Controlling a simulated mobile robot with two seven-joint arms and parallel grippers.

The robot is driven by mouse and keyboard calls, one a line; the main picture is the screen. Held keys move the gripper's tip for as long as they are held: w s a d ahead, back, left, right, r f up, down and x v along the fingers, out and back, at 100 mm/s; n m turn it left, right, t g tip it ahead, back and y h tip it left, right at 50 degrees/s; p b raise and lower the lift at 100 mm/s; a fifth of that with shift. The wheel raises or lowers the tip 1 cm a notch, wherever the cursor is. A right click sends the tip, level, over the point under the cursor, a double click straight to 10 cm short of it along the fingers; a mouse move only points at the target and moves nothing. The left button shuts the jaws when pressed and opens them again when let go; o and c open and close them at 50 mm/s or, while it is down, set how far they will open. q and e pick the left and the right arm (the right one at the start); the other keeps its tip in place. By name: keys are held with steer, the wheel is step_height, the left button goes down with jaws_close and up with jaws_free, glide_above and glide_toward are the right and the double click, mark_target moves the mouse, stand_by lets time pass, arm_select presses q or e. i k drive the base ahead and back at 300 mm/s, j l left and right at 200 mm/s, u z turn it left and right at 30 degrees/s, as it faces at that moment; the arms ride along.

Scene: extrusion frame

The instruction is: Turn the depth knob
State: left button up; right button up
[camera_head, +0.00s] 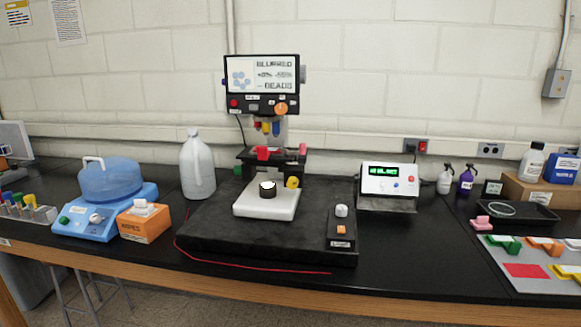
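A microscope-like device stands at the middle of the bench, with a screen (261,76) reading "BLURRED" and "BEADS". Below the screen an orange round knob (281,108) sits at the right of its black panel, with a red button (234,103) at the left. A yellow knob (292,182) is on the device's lower right side. A white and black round piece (267,187) is on the white stage block (266,203). A small black box (341,230) has a white knob (341,210) and an orange button. The labels are too small to tell which is the depth knob. Neither gripper shows.
The device stands on a black slab (215,238); a red cord (250,265) runs along its front edge. A white jug (196,165), orange box (144,222) and blue bath (107,182) stand left. A white meter (389,180) stands right.

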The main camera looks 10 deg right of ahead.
mark_target(238, 169)
steer(key=i+j+z, duration=0.15)
steer(key=j+z, duration=0.25)
steer(key=i+j+z, duration=0.1)
steer(key=j+z, duration=0.6)
steer(key=j, duration=1.15)
steer(key=i+j, duration=0.1)
steer(key=j, duration=0.5)
